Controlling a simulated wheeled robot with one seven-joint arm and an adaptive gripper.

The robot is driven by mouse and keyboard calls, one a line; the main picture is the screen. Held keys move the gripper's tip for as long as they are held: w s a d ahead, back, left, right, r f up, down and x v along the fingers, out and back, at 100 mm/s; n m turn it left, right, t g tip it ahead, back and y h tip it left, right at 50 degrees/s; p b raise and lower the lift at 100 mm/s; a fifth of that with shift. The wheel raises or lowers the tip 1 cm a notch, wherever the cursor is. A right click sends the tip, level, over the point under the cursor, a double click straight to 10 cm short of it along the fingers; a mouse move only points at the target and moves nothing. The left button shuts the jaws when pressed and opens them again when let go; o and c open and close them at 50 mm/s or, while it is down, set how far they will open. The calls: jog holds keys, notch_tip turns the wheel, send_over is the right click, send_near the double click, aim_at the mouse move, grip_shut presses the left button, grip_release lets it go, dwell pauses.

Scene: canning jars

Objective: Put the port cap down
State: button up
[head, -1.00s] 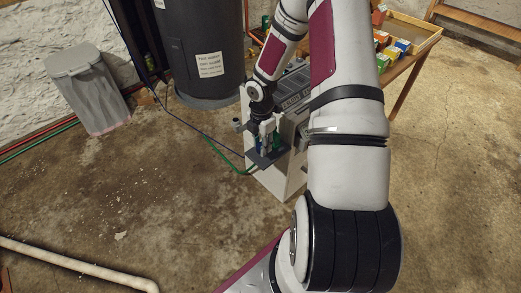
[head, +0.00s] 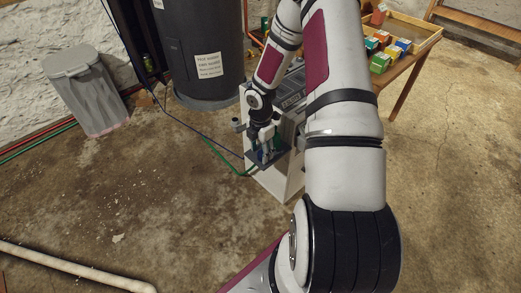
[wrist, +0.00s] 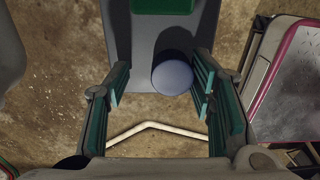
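The port cap, a round blue-grey disc (wrist: 172,77), shows in the wrist view over a flat grey ledge (wrist: 145,45). My gripper (wrist: 160,88) has its two green-padded fingers spread wide, one on each side of the cap. The cap is close to the right finger, with a clear gap to the left finger. I cannot tell how high the fingers are above the ledge. In the head view my gripper (head: 267,140) is at the small dark ledge (head: 270,161) on the front of a white cabinet, and the cap is not clear there.
A green block (wrist: 163,5) sits on the ledge at the top of the wrist view. The white cabinet (head: 282,186) stands beside a dark tank (head: 205,55). A green hose (head: 222,153) runs to the cabinet.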

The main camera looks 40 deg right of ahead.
notch_tip(320, 180, up, 12)
jog(key=p, duration=0.4)
notch_tip(320, 180, up, 12)
jog(key=m+h, duration=0.2)
jog(key=m, duration=0.2)
send_over(260, 151)
jog(key=s+a, duration=0.3)
jog(key=s+a+r+m+h, duration=0.1)
jog(key=s+a+r+m, duration=0.25)
jog(key=r, duration=0.25)
jog(key=s+a+r+m, duration=0.2)
jog(key=s+r, duration=0.2)
jog(key=r, duration=0.2)
jog(key=s+a+r+m+y, duration=0.1)
jog(key=s+a+r+m, duration=0.2)
jog(key=s+a, duration=0.3)
jog(key=s+a+r+m+y, duration=0.1)
jog(key=s+a+r+m, duration=0.2)
jog(key=s, duration=1)
jog(key=a+m, duration=0.3)
jog(key=shift+a+r+t+y, duration=0.25)
jog(key=shift+a+t+y, duration=0.15)
jog(key=shift+r, duration=0.15)
